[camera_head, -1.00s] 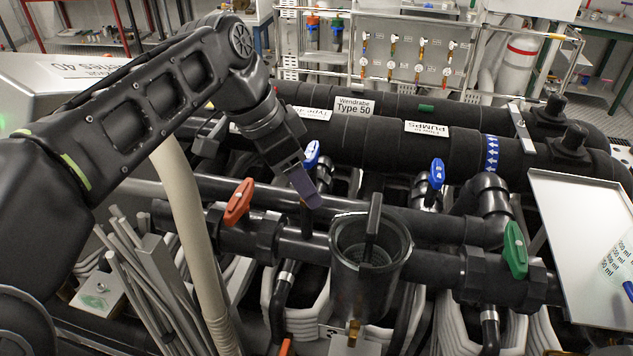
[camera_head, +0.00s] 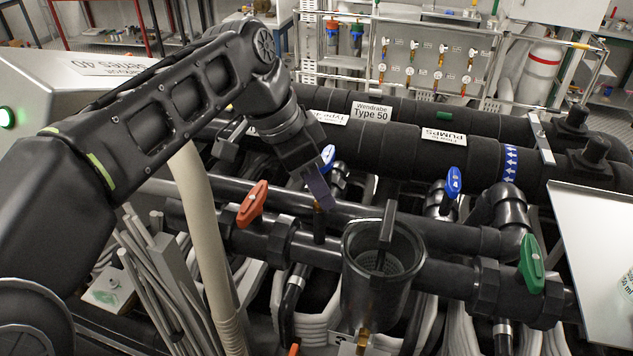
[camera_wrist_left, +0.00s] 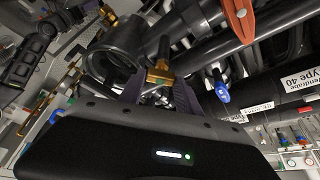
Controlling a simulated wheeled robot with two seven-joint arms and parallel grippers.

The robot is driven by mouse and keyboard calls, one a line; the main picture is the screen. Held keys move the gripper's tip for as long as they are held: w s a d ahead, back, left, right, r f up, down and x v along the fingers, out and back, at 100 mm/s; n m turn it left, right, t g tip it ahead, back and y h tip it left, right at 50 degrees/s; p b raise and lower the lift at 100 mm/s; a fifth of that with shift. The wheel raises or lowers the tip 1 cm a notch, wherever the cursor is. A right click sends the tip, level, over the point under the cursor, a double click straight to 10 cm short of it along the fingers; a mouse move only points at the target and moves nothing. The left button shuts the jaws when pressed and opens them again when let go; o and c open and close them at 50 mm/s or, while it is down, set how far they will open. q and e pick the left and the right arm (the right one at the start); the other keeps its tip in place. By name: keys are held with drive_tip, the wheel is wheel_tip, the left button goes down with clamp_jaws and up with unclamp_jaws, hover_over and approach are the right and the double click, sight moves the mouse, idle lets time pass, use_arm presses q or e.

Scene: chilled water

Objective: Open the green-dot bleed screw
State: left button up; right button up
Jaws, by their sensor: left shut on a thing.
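My left gripper (camera_head: 320,205) reaches down over the dark pipes, between the red-handled valve (camera_head: 252,204) and the black strainer pot (camera_head: 352,290). In the left wrist view, its purple fingers (camera_wrist_left: 160,90) are closed around a brass fitting (camera_wrist_left: 160,73), which looks like a bleed screw. No green dot shows on it, so I cannot tell its marking. In the head view the fingers cover most of what they hold; a dark upright stub (camera_head: 320,224) shows just below them. Another brass fitting (camera_head: 363,342) is at the foot of the pot. My right gripper is out of view.
Blue valve handles stand behind my gripper (camera_head: 328,157) and further right (camera_head: 454,181). A green valve handle (camera_head: 531,264) is at the right. A pale tray (camera_head: 590,240) lies at the right edge. Grey rods (camera_head: 150,270) and a beige hose (camera_head: 205,240) crowd the left front.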

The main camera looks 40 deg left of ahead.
use_arm(q)
clamp_jaws()
drive_tip(key=shift+f+n+b, duration=0.1)
drive_tip(key=shift+n+b, duration=0.3)
drive_tip(key=shift+d+n+y+b, duration=0.1)
drive_tip(key=shift+n+y+b, duration=0.25)
drive_tip(key=shift+n, duration=0.25)
drive_tip(key=n+y+b, duration=0.1)
drive_tip(key=n, duration=0.2)
drive_tip(key=shift+t, duration=0.3)
drive_tip(key=n+y+b, duration=0.1)
drive_tip(key=n, duration=0.2)
drive_tip(key=shift+d+n+y, duration=0.1)
drive_tip(key=shift+n+y, duration=0.25)
drive_tip(key=shift+n, duration=0.05)
drive_tip(key=shift+d+n+g+y, duration=0.1)
drive_tip(key=shift+n+g+y, duration=0.4)
drive_tip(key=shift+n, duration=1.1)
